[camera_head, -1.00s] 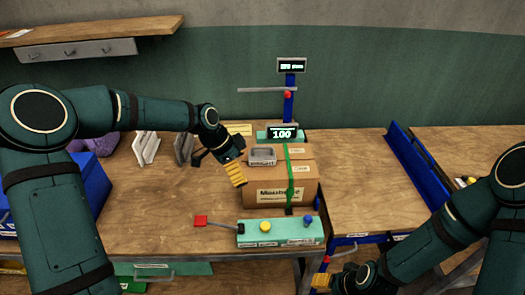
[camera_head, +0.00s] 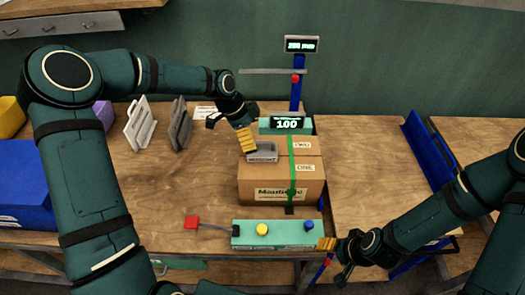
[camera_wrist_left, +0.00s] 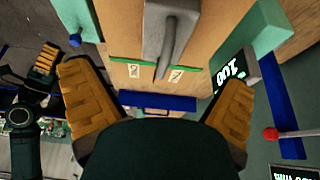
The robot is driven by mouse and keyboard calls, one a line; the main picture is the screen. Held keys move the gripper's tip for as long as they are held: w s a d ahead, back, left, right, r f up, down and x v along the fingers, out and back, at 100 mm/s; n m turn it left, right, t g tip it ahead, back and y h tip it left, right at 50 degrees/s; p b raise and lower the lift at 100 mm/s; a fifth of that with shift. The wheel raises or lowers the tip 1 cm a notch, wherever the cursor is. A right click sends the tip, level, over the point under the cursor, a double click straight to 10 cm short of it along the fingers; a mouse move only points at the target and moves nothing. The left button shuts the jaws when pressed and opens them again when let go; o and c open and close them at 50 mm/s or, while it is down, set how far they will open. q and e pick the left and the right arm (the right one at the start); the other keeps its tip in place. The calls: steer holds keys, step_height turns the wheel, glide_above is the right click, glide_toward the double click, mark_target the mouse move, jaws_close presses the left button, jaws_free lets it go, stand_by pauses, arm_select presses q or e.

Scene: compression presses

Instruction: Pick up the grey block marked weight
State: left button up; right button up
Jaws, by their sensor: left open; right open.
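The grey block (camera_head: 264,154), with a raised handle, rests on top of a cardboard box (camera_head: 262,182). It also shows at the top of the left wrist view (camera_wrist_left: 158,45), where no marking on it is readable. My left gripper (camera_head: 245,138) is open, its yellow-orange finger at the block's left end and overlapping it in the head view. In the left wrist view the block lies ahead between the two spread fingers, nothing held. Whether a finger touches it I cannot tell. My right gripper (camera_head: 335,257) is open and empty by the right end of the green control panel.
The control panel (camera_head: 275,241) has a yellow and a blue button; a red-ended lever (camera_head: 191,222) is on its left. A green strap (camera_head: 292,170) crosses the box. A display (camera_head: 286,123) reading 100 stands behind. Grey plates (camera_head: 180,124) stand left; the table between is clear.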

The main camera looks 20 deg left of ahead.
mark_target(263, 149)
arm_select(q)
steer(key=x, duration=0.2)
steer(key=shift+w+d+f, duration=0.1)
steer(key=shift+w+f, duration=0.1)
steer(key=shift+f, duration=0.05)
steer(key=shift+d+f, duration=0.15)
steer(key=shift+f, duration=0.25)
steer(key=shift+x, duration=2.3)
steer(key=shift+w+a+f, duration=0.1)
steer(key=shift+w+a, duration=0.05)
steer(key=shift+a, duration=0.1)
steer(key=c, duration=1.4)
steer(key=shift+w, duration=0.1)
